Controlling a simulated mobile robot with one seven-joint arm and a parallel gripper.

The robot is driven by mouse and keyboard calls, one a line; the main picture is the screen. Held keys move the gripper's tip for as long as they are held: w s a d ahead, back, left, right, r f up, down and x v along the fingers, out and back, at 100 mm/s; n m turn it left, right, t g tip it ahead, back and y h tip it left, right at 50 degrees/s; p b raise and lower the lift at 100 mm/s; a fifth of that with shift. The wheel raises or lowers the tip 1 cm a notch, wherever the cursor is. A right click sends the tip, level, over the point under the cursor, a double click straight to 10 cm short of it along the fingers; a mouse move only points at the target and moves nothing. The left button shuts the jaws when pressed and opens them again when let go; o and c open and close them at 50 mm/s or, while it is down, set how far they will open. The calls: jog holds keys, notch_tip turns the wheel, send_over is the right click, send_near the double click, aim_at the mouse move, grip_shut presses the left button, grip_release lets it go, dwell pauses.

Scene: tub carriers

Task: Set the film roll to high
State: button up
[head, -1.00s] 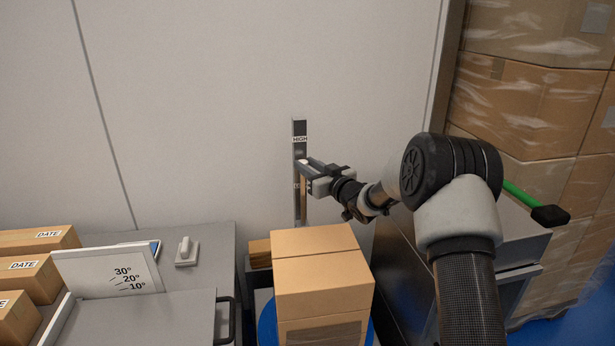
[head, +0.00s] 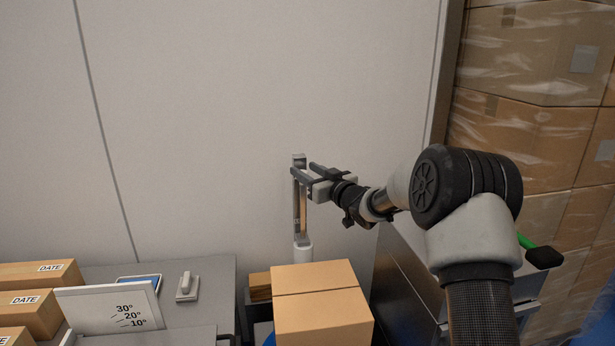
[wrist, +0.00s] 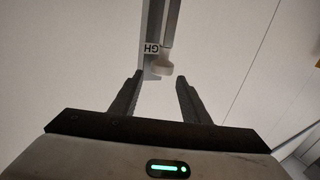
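A narrow grey upright post (head: 299,158) stands against the pale wall. A white roll-shaped piece (head: 302,251), apparently the film roll, shows low on the post, just above the box. The fingers hide the label in the head view.
A cardboard box (head: 320,300) stands in front of the post's foot. A grey counter (head: 215,290) with a white switch (head: 187,286) and an angle card (head: 100,305) is at the left. Wrapped cartons (head: 540,130) are stacked at the right. The wall above the post is clear.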

jog(key=shift+f, duration=0.35)
jog(key=shift+s, duration=0.1)
jog(key=v, duration=1.7)
jog(key=shift+s+r, duration=0.1)
